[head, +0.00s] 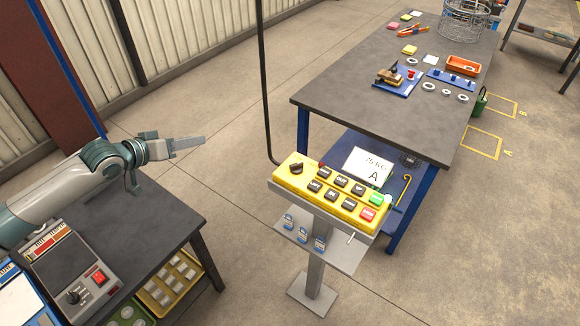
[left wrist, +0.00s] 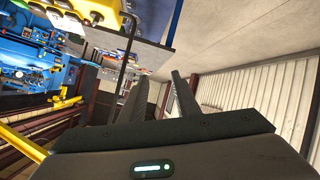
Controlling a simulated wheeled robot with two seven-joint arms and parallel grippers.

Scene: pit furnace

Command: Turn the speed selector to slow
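A yellow push-button box (head: 325,192) stands on a grey post, with several black buttons, a green one and a red one. A black rotary knob (head: 296,168) sits at its left end and looks like the speed selector; its markings are too small to read. My left gripper (head: 203,140) is in the air to the left of the box, well apart from the knob. In the left wrist view its two fingers (left wrist: 160,78) stand apart with nothing between them. The yellow box (left wrist: 97,11) shows there, cut off at the top edge. My right gripper is out of view.
A black cable (head: 263,80) rises beside the box's left end. A dark bench (head: 160,235) at lower left carries a grey console (head: 75,265) with another knob. A large workbench (head: 390,110) with small parts stands behind the box. Open floor lies between.

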